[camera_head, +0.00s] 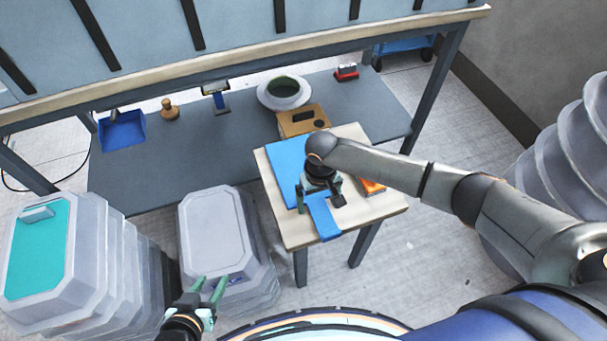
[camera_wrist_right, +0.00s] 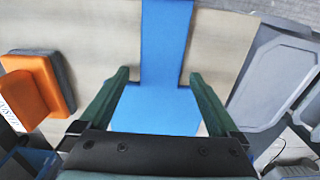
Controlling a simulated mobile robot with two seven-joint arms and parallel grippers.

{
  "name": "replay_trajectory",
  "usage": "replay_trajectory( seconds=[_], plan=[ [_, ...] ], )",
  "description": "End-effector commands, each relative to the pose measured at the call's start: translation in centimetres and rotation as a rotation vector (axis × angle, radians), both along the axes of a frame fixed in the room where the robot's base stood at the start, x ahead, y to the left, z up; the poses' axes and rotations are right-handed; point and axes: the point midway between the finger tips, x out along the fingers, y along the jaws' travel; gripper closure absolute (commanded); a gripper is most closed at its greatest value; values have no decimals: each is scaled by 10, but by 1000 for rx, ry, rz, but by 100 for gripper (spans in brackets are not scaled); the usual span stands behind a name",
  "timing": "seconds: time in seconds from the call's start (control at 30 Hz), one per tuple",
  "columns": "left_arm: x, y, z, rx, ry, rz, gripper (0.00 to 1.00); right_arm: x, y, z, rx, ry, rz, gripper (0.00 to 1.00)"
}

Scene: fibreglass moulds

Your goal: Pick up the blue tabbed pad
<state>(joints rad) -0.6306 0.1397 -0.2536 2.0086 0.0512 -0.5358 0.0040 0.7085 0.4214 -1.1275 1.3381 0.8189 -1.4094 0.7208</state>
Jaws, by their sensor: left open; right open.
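The blue tabbed pad (camera_head: 285,160) lies flat on a small wooden table (camera_head: 379,208). Its narrow tab (camera_head: 323,218) reaches the table's near edge. My right gripper (camera_head: 320,199) is open above the pad, around where the tab begins, and hides part of it. In the right wrist view the tab (camera_wrist_right: 165,40) runs between the two open fingers (camera_wrist_right: 158,75), with bare tabletop on both sides. The wide part (camera_wrist_right: 155,112) lies between the fingers nearer the palm. My left gripper (camera_head: 210,290) is open and empty, low near the grey stacked moulds.
An orange block (camera_head: 372,187) lies right of the pad; it also shows in the right wrist view (camera_wrist_right: 35,88). A wooden box (camera_head: 303,121) sits at the table's far side. Grey mould stacks (camera_head: 215,225) stand left. A long bench (camera_head: 180,165) lies behind.

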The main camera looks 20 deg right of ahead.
Motion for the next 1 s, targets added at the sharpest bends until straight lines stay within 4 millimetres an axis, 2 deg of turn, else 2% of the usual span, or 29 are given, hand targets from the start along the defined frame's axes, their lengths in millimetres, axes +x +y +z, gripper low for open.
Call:
replay_trajectory(
  seconds=[0.17, 0.9, 1.0],
  plan=[
    [3, -1, 3, -1, -7, -3, 50, 0, 0, 0, 0, 0, 0, 3],
    [2, -1, 2, -1, -9, -5, 50, 0, 0, 0, 0, 0, 0, 85],
    [1, -1, 2, -1, -6, -4, 50, 0, 0, 1, 0, 0, 0, 92]
  ],
)
